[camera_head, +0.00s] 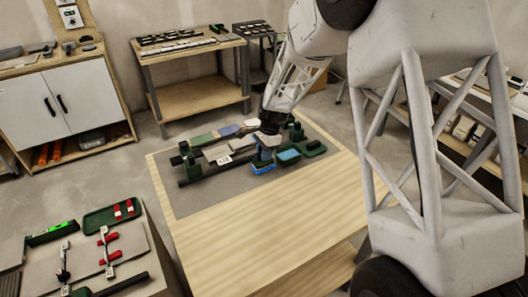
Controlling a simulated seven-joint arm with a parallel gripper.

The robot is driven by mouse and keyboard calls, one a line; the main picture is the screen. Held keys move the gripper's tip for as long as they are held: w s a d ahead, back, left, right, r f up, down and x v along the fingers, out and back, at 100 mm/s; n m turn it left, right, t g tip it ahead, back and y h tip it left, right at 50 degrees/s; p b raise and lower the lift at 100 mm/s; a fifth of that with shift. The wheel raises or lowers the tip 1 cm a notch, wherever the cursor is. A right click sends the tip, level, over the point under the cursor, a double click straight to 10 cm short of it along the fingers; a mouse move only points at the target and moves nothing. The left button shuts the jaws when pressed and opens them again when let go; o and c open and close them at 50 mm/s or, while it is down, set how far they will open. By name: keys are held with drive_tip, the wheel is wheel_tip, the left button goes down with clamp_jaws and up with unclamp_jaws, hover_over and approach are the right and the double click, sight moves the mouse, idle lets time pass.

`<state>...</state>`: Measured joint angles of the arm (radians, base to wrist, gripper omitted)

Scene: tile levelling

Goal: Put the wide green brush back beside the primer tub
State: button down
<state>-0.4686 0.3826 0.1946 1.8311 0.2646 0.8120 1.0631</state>
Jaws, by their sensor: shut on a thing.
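My gripper (266,132) is low over the far right part of the grey mat on the wooden table. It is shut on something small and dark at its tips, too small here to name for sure. Just below the tips is a blue and dark green thing (262,168). To its right a dark green tray (315,150) holds a blue piece (288,156). I cannot tell which of these small shapes is the wide green brush or the primer tub.
Left of my gripper lie a dark bar, pale tiles and a white label (224,160) on the grey mat (187,205). The table's near part (250,240) is bare wood. A side bench at lower left holds a green tray (98,220) with red pieces.

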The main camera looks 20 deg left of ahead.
drive_tip(key=shift+f, duration=0.8)
idle(0.5)
drive_tip(key=c, duration=0.6)
unclamp_jaws()
drive_tip(key=shift+o, duration=0.2)
drive_tip(key=shift+r, duration=0.1)
drive_tip(key=shift+r, duration=3.9)
